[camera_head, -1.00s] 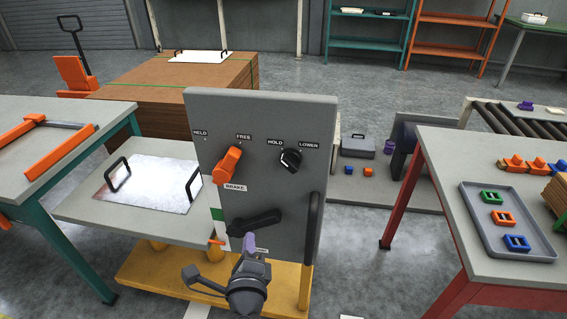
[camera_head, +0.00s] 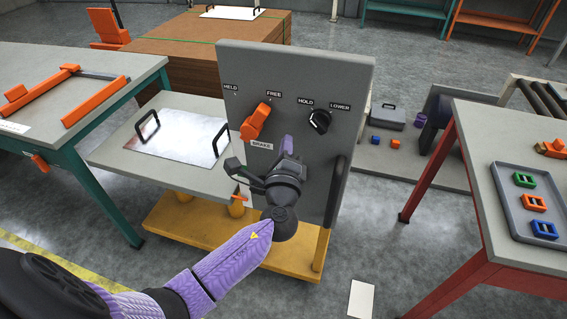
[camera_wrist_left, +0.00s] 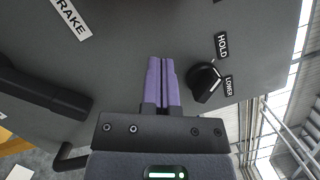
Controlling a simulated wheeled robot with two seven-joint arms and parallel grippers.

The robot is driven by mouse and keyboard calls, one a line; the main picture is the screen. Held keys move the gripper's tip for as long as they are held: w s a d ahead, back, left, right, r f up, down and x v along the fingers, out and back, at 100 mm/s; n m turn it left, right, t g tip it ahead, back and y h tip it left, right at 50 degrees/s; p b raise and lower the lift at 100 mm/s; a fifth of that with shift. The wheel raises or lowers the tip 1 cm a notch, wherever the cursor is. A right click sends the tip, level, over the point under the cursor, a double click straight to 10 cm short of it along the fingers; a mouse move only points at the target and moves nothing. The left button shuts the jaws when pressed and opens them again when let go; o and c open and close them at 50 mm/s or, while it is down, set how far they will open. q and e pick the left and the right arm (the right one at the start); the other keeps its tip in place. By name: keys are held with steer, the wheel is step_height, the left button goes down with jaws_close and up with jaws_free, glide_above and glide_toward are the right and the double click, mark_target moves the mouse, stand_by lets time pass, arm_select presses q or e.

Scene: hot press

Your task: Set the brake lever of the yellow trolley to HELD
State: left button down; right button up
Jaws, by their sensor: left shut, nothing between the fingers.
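The yellow trolley (camera_head: 190,232) stands ahead with an upright grey panel (camera_head: 300,75). The orange brake lever (camera_head: 256,121) is on the panel's left side, above the BRAKE label, and points up-right toward FREE; the HELD label (camera_head: 231,87) is up-left of it. My left gripper (camera_head: 287,145) is shut and empty in front of the panel, right of and slightly below the lever. In the left wrist view its purple fingers (camera_wrist_left: 162,82) are together; the BRAKE label (camera_wrist_left: 70,18) shows at top left, but the orange lever does not. My right gripper is not in view.
A black HOLD/LOWER knob (camera_head: 319,121) is close right of my left gripper. A black handle (camera_head: 335,190) runs down the panel's right edge. A metal plate with two handles (camera_head: 180,138) lies on the trolley's deck. Tables stand left and right.

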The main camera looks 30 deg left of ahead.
mark_target(255, 123)
arm_select(q)
steer(key=shift+x, duration=1.05)
steer(key=shift+s+a+r+p, duration=0.2)
steer(key=shift+a+r+p, duration=0.15)
steer(key=shift+a, duration=0.2)
steer(key=shift+s+a+r+p, duration=0.25)
steer(key=shift+a+r, duration=0.2)
steer(key=shift+a, duration=0.15)
steer(key=shift+s+a+r, duration=0.15)
steer(key=shift+a, duration=0.35)
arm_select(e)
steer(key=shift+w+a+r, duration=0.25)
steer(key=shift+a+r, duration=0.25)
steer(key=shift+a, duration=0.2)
arm_select(q)
steer(key=shift+r+n, duration=0.15)
steer(key=shift+n, duration=0.25)
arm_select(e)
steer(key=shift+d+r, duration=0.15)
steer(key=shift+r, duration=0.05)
